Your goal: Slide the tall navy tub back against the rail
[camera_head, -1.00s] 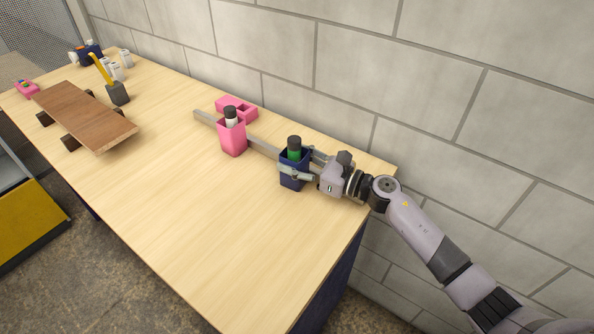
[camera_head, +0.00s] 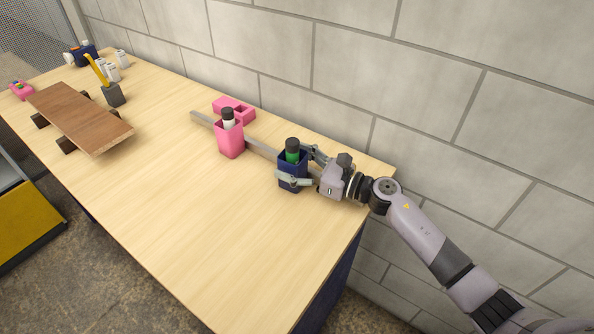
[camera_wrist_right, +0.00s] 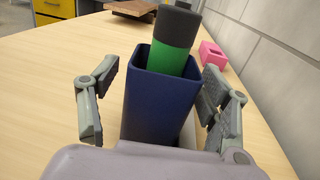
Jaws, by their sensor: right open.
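The tall navy tub (camera_head: 291,171) stands upright on the table near its right end, with a green bottle with a dark cap (camera_head: 292,152) inside. The tub (camera_wrist_right: 160,105) fills the middle of the right wrist view. My right gripper (camera_head: 293,164) is open around it, one finger on the near side and one on the rail side. In the wrist view the left finger is clear of the tub, and the right finger is close to its wall. The grey rail (camera_head: 262,148) runs behind the tub; I cannot tell whether they touch. My left gripper is out of view.
A pink tub (camera_head: 230,139) with a dark-capped white bottle stands at the rail to the left. A pink block (camera_head: 234,109) lies behind the rail, near the wall. A brown board (camera_head: 80,118) rests on dark supports at the left. The table's front middle is clear.

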